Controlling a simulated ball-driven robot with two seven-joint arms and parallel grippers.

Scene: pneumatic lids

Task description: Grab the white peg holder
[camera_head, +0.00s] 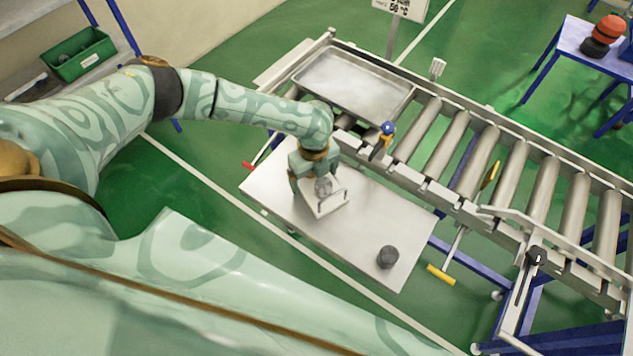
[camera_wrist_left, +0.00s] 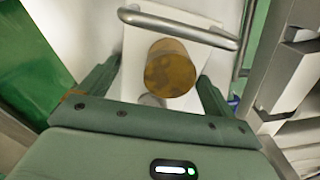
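The white peg holder (camera_head: 330,207) is a small white block with a thin metal handle, at the middle of the steel table in the head view. In the left wrist view the white holder (camera_wrist_left: 134,52) carries a brownish round peg (camera_wrist_left: 170,70), and the metal bar (camera_wrist_left: 180,26) crosses its far side. My left gripper (camera_head: 318,181) is at the holder, its fingers spread wide along two opposite sides. In the wrist view the left gripper (camera_wrist_left: 160,72) has its fingertips close against the holder's edges; whether they press on it cannot be told. My right gripper is out of view.
A dark round knob-like piece (camera_head: 388,257) stands near the table's right corner. The steel table (camera_head: 370,215) is bare between it and the holder. A roller conveyor (camera_head: 480,160) with a metal tray (camera_head: 352,82) runs along the far side. A green bin (camera_head: 80,55) sits at upper left.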

